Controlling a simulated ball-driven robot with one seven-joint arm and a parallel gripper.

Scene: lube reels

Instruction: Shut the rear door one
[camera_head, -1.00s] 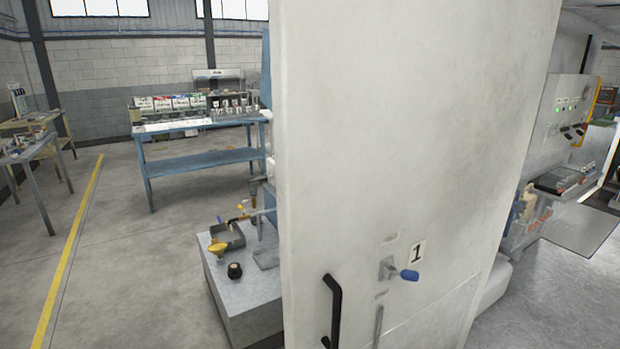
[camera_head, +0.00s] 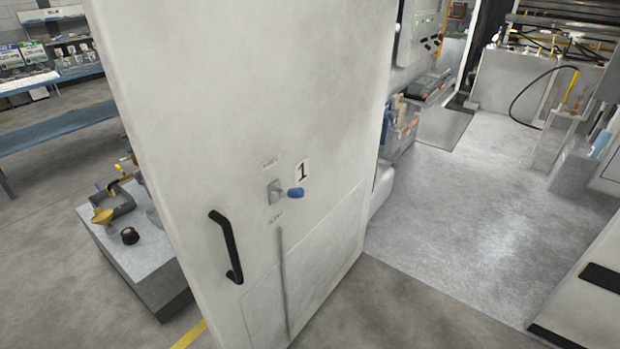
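A tall white door (camera_head: 240,90) marked with a black number 1 on a small label (camera_head: 302,171) stands across the left and middle of the view, swung out from the machine. It has a black bar handle (camera_head: 228,246) low on its left side. A latch with a blue knob (camera_head: 296,192) sits beside the label. A grey vertical rod (camera_head: 282,285) runs down below the latch. My gripper is not in view.
A grey block (camera_head: 135,245) with a yellow funnel and a black knob stands left of the door. A blue bench (camera_head: 60,128) is behind it. The floor (camera_head: 470,215) right of the door is open, with machinery at the back and a white panel (camera_head: 590,300) at the lower right.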

